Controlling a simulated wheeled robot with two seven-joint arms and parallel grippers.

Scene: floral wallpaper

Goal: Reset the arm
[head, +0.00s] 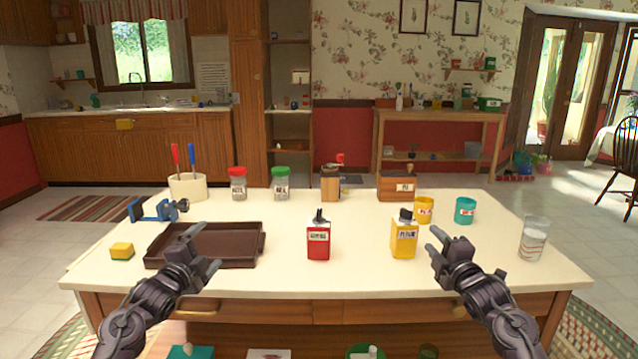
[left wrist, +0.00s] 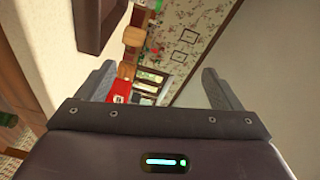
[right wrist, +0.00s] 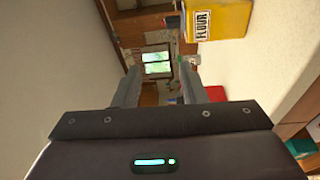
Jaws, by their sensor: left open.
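My left gripper (head: 203,248) is over the front right part of the brown tray (head: 160,262), with its fingers spread and nothing between them. The left wrist view shows the same open fingers (left wrist: 155,85). My right gripper (head: 434,241) is at the table's front right, just right of the yellow flour container (head: 404,240). In the right wrist view its fingers (right wrist: 160,82) are closer together than the left ones, with an empty gap between them. Both arms reach in from the front edge.
A yellow sponge (head: 122,250) lies left of the tray. A glass (head: 533,240) stands at the right. Jars, a utensil crock (head: 188,187) and a wooden box (head: 397,187) line the back. The front middle is clear.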

